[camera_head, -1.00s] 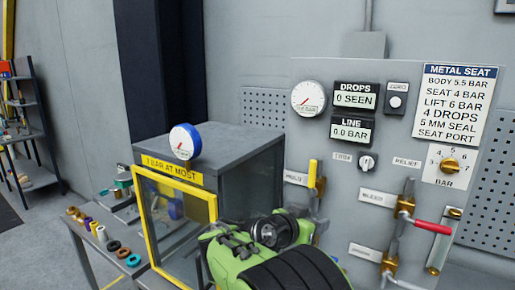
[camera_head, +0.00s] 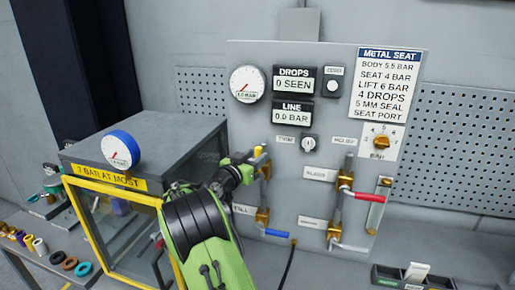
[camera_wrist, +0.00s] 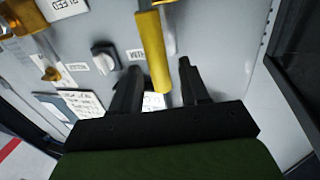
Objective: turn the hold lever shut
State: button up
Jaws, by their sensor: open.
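The hold lever (camera_head: 260,151) has a yellow handle and stands upright on the panel, in line with its pipe; its label is hidden behind my arm. My gripper (camera_head: 251,163) is at this handle. In the wrist view the yellow handle (camera_wrist: 152,45) passes between the two dark fingers of my open gripper (camera_wrist: 160,68). Gaps show on both sides of the handle, so the fingers look apart from it. Part of the valve is hidden by my arm in the head view.
A red lever (camera_head: 370,197), a blue lever (camera_head: 277,233) and a pale lever (camera_head: 352,247) stick out sideways nearby. A small knob (camera_head: 309,144) is just right of the yellow handle. A yellow-framed box (camera_head: 145,160) stands left. The line display (camera_head: 293,115) reads 0.0 bar.

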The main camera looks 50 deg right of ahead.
jog(key=shift+d+r, duration=0.15)
jog(key=shift+d, duration=0.6)
jog(key=shift+w+d, duration=0.2)
jog(key=shift+d, duration=0.2)
jog(key=shift+a, duration=0.1)
grip_shut()
jog(key=shift+s+f+b, duration=0.1)
jog(key=shift+f+b, duration=0.2)
jog(key=shift+b, duration=0.05)
jog(key=s+d+f+m+t+y+b, duration=0.1)
jog(key=s+f+m+b, duration=0.3)
jog(key=b, duration=1)
jog(key=s+d+f+m+t+y+b, duration=0.2)
jog(key=s+d+f+m+y+b, duration=0.1)
jog(key=m+b, duration=0.8)
jog(key=shift+s+f+b, duration=0.45)
jog(key=shift+f+b, duration=0.6)
jog(key=shift+b, duration=0.75)
